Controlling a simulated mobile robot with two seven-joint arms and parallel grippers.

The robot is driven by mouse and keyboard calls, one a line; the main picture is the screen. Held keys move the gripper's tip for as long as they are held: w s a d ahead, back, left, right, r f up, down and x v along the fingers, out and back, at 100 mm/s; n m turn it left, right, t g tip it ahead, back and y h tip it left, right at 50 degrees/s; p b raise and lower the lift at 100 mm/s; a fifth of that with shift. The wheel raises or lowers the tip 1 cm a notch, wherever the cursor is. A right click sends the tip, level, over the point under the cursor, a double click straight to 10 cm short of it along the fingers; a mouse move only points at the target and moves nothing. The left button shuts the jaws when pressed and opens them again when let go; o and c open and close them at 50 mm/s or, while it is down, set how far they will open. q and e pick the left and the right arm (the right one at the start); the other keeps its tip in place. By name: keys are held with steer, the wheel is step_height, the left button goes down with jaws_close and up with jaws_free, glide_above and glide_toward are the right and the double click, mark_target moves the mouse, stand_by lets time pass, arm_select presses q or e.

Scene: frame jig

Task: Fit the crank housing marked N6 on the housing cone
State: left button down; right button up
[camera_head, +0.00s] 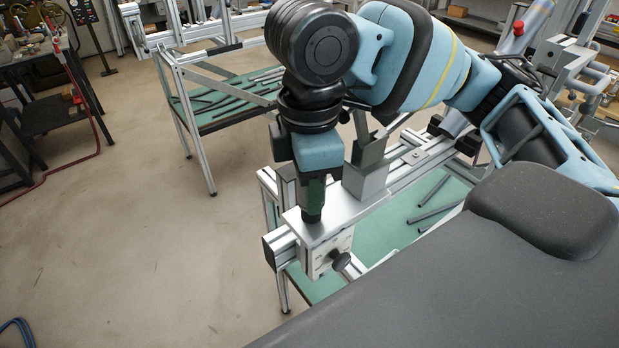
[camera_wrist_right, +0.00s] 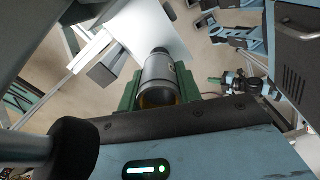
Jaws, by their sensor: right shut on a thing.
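My right gripper (camera_head: 313,190) points down over the pale metal plate of the jig (camera_head: 345,212). In the right wrist view its two green fingers (camera_wrist_right: 160,90) are closed on either side of a grey cylindrical part, which I take to be the crank housing (camera_wrist_right: 158,72). The housing is held upright, with its open end towards the wrist and its narrower end towards the plate. I cannot read any N6 mark. No housing cone can be made out; the gripper and part may hide it. I cannot tell whether the housing touches the plate.
A block with a bracket (camera_head: 366,180) stands on the plate right beside the gripper. A dark knob (camera_head: 340,260) sticks out from the jig's front. Green shelves with loose bars (camera_head: 430,212) lie below and behind. Open floor (camera_head: 130,250) is to the left.

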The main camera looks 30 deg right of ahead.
steer(key=shift+f, duration=0.9)
steer(key=o, duration=1.1)
steer(key=shift+r, duration=4)
steer(key=shift+a, duration=0.1)
